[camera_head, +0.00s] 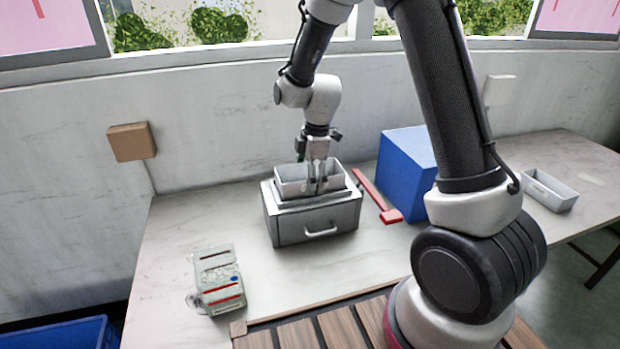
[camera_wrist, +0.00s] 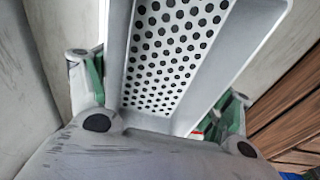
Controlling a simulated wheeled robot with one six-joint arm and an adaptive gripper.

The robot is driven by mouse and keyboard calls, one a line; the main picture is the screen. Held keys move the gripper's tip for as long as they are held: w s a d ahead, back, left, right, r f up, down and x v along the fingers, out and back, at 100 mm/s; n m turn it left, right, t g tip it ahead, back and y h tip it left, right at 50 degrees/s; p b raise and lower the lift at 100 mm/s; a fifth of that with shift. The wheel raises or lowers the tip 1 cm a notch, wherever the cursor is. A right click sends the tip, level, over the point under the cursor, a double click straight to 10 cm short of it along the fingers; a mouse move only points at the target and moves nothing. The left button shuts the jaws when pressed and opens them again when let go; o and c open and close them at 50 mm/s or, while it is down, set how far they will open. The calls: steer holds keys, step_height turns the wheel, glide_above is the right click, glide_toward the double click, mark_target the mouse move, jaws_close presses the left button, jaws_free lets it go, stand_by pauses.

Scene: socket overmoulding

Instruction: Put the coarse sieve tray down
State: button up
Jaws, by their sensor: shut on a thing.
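The coarse sieve tray (camera_head: 293,181) is a light grey, long, open tray in the head view. The wrist view looks into the tray (camera_wrist: 172,60) and shows its white floor with rows of round dark holes. My gripper (camera_head: 318,188) points down and is shut on the tray; in the wrist view a finger with a green pad shows on each side of it. The tray is level, over the top of a grey metal box (camera_head: 285,228) with a front handle. I cannot tell whether the tray rests on the box or hangs just above it.
A large blue box (camera_head: 404,165) and a red T-shaped bar (camera_head: 372,195) are right of the metal box. Another grey tray (camera_head: 549,190) lies far right. A clear device with red stripes (camera_head: 218,280) stands front left. The pale tabletop (camera_head: 172,235) is bare at left.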

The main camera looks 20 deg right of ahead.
steer(key=shift+s+f, duration=0.15)
steer(key=shift+f, duration=0.35)
steer(key=shift+c, duration=0.4)
steer(key=o, duration=1.1)
steer(key=shift+f, duration=0.1)
steer(key=shift+o, duration=0.2)
step_height(320, 180, up, 13)
steer(key=d, duration=0.2)
steer(key=s+d+r+m+t, duration=0.2)
steer(key=s+d+r+m, duration=0.65)
steer(key=s+r, duration=0.3)
steer(key=s+d+m+t+h, duration=0.1)
steer(key=s+d+m, duration=0.3)
steer(key=s+m, duration=0.5)
steer(key=s+t, duration=0.1)
steer(key=s, duration=0.4)
steer(key=shift+s+d+r, duration=0.15)
steer(key=shift+d+r, duration=0.05)
